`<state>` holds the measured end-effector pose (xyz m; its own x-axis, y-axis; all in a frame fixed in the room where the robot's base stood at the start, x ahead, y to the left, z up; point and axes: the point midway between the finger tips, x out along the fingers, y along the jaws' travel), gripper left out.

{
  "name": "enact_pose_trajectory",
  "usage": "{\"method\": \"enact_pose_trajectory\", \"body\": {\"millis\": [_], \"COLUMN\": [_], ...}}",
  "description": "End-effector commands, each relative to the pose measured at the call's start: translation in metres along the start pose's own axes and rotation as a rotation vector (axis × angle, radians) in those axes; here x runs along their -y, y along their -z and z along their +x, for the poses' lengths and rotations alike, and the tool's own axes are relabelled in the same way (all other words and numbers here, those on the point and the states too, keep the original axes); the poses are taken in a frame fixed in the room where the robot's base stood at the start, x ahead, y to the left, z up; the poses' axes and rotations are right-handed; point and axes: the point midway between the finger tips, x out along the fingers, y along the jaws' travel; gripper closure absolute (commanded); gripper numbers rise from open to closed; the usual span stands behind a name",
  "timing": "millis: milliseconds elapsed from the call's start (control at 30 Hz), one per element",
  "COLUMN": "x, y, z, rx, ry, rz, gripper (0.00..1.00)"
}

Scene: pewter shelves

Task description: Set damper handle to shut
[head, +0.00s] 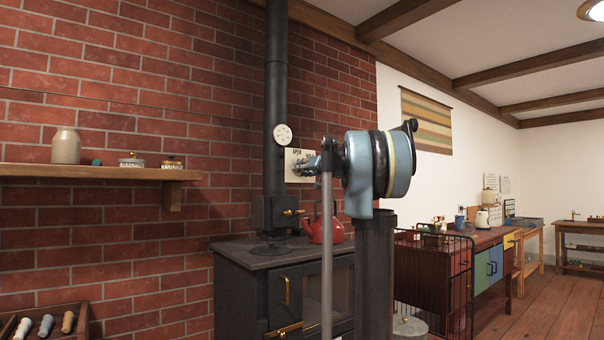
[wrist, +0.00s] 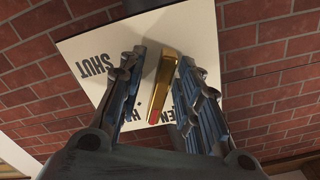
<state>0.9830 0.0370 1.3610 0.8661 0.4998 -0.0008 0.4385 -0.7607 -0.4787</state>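The damper handle is a brass bar (wrist: 168,62) with a red end, in front of a white label plate (wrist: 198,38) in the wrist view. The word SHUT reads at the plate's left; partly covered letters, including EN, stand at the lower edge. The handle's red end lies by those covered letters, away from SHUT. My gripper (wrist: 165,75) is open, with one finger on each side of the handle; I cannot tell whether either finger touches it. In the head view my gripper (head: 307,166) is at the plate (head: 291,157), beside the stovepipe, and hides the handle.
The black stove (head: 245,290) stands below, with a red kettle (head: 325,228) on top. A round gauge (head: 283,134) is on the stovepipe (head: 277,90). A wooden shelf (head: 100,171) with jars is at the left. A black wire guard (head: 430,270) stands right of my arm.

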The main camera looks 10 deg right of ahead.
Motion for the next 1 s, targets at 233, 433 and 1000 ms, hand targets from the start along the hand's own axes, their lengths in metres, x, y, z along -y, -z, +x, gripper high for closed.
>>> {"method": "enact_pose_trajectory", "body": {"millis": [233, 433, 1000], "x": [0.0001, -0.0002, -0.0019], "y": [-0.0001, -0.0001, -0.0001], "z": [-0.0001, -0.0002, -0.0006], "rx": [0.0, 0.0, 0.0], "ry": [0.0, 0.0, -0.002], "rz": [0.0, 0.0, 0.182], "gripper": [0.84, 1.0, 1.0]}}
